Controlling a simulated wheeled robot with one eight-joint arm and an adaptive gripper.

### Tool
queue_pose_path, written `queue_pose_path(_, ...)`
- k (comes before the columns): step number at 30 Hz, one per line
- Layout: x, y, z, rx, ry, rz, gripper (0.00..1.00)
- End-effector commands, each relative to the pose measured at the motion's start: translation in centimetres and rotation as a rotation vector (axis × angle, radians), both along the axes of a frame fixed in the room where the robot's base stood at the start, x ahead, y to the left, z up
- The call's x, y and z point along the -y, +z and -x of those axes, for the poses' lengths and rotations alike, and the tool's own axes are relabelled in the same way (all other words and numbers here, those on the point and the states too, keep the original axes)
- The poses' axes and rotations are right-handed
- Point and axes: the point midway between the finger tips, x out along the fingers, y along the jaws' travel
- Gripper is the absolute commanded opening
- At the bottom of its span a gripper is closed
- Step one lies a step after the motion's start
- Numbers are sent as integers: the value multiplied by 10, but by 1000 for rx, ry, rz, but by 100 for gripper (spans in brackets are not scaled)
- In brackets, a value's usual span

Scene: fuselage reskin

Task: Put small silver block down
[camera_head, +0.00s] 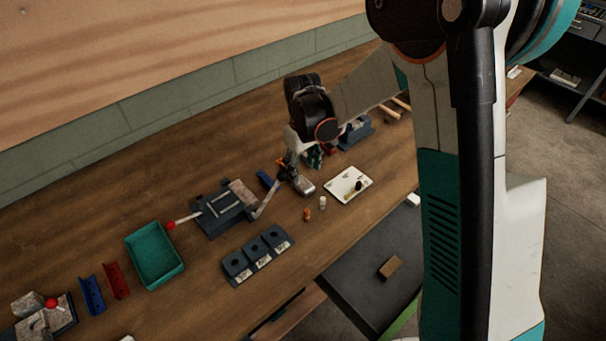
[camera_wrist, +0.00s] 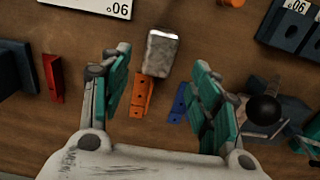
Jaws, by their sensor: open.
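The small silver block (camera_wrist: 161,53) lies on the wooden table in the wrist view, just beyond and between my fingertips. It looks like a rounded metal box and is apart from both fingers. In the head view the silver block (camera_head: 303,185) sits in front of my gripper (camera_head: 288,168), left of the white card. The fingers are partly hidden there by the wrist.
An orange perforated bracket (camera_wrist: 142,94) and a blue bracket (camera_wrist: 180,103) lie close to the fingers. A red bracket (camera_wrist: 53,79) is at left. A white card (camera_head: 348,185), a green tray (camera_head: 154,254) and labelled dark blocks (camera_head: 258,254) stand around. Bare table lies near the front edge.

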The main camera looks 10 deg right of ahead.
Motion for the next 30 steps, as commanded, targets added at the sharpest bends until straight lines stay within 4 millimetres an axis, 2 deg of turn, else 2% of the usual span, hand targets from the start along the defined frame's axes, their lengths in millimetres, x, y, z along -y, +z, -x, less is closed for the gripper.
queue_pose_path(1,0,14,0,0,0,0,56)
queue_pose_path(3,0,26,0,0,0,0,56)
queue_pose_path(7,0,45,0,0,0,0,56)
queue_pose_path(19,2,64,2,8,-8,-2,56)
queue_pose_path(23,11,83,11,39,-37,-9,56)
queue_pose_path(30,34,132,41,128,-125,-30,56)
